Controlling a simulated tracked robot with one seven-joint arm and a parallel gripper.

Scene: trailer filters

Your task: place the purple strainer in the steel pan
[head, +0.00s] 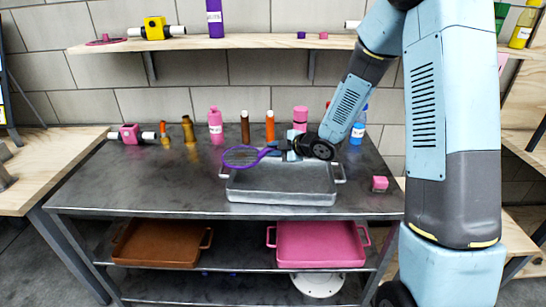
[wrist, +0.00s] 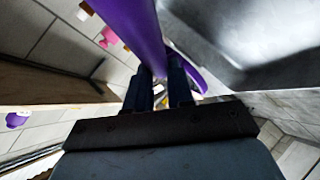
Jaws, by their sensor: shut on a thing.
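The purple strainer (head: 241,157) has a round rim and a handle, and shows in the head view above the left part of the steel pan. My gripper (head: 282,148) is shut on its handle, over the pan's back side. The wrist view shows the purple strainer (wrist: 137,30) running up from between the two dark fingers of my gripper (wrist: 160,85). The steel pan (head: 283,197) sits on the dark metal table, with a handle at each end. The strainer appears held above the pan, with its rim reaching past the pan's left edge. The exact height is hard to tell.
Several bottles stand along the table's back, including a pink bottle (head: 215,125) and an orange bottle (head: 270,127). A pink cube (head: 380,184) lies right of the pan. Brown (head: 160,248) and pink (head: 318,245) trays sit on the lower shelf. The table's left front is clear.

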